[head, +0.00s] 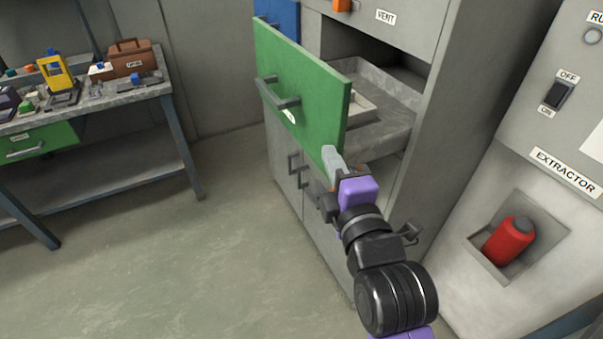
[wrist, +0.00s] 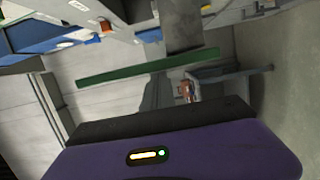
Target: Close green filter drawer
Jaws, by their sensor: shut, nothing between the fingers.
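The green drawer front (head: 298,80) with a dark bar handle (head: 278,95) stands well out from the grey cabinet. Its grey drawer tray (head: 385,125) shows behind the front, with a pale box-like insert (head: 352,118) inside. My gripper (head: 329,157) is shut and empty, at the lower right corner of the green front. I cannot tell whether its tip touches the front. In the wrist view a long green strip (wrist: 150,68), likely an edge of this front, crosses ahead of my purple gripper body; the fingertips are not clear there.
Grey cabinet doors (head: 290,178) lie below the drawer. A blue panel (head: 280,14) is above left. A cluttered workbench (head: 140,90) with another green drawer (head: 40,143) is left. The floor between is clear.

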